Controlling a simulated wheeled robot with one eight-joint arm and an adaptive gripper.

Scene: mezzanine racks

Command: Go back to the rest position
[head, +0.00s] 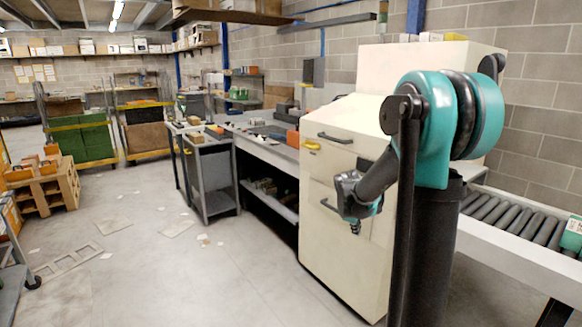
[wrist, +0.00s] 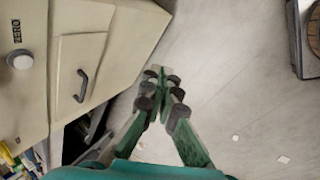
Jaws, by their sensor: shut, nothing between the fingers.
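My gripper (wrist: 163,75) reaches out over bare floor in the wrist view, its green fingers drawn together at the tips with nothing between them. In the head view my gripper (head: 355,228) hangs low in front of the cream cabinet, pointing downward. My teal and black arm stands at the right and hides part of the cabinet.
The cream cabinet (head: 335,240) with drawer handles is close beside my gripper; it also shows in the wrist view (wrist: 120,30). A roller conveyor (head: 500,215) lies at the right. A grey workbench (head: 262,140) stands behind. Open floor (head: 190,275) with scattered scraps lies at the left.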

